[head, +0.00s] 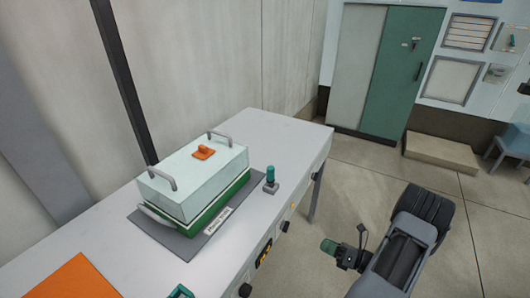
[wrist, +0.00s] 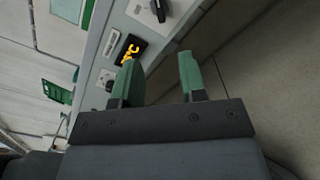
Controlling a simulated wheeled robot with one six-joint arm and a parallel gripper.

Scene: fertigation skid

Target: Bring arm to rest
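My gripper (wrist: 159,78) shows in the wrist view with its two green fingers apart and nothing between them. In the head view my gripper (head: 328,247) is at the lower right, in the air in front of the bench and apart from it. My arm reaches in from the right of it, over the floor. The wrist view looks past the fingers at the bench's front panel, with a dark display (wrist: 130,48) with orange digits and a black knob (wrist: 158,9).
A grey bench (head: 290,138) carries a clear-lidded green box (head: 195,175) with metal handles and an orange knob, on a dark mat. A small teal-topped item (head: 270,178) stands beside it. An orange sheet (head: 72,280) lies at lower left. A green cabinet (head: 400,75) stands behind; floor between is clear.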

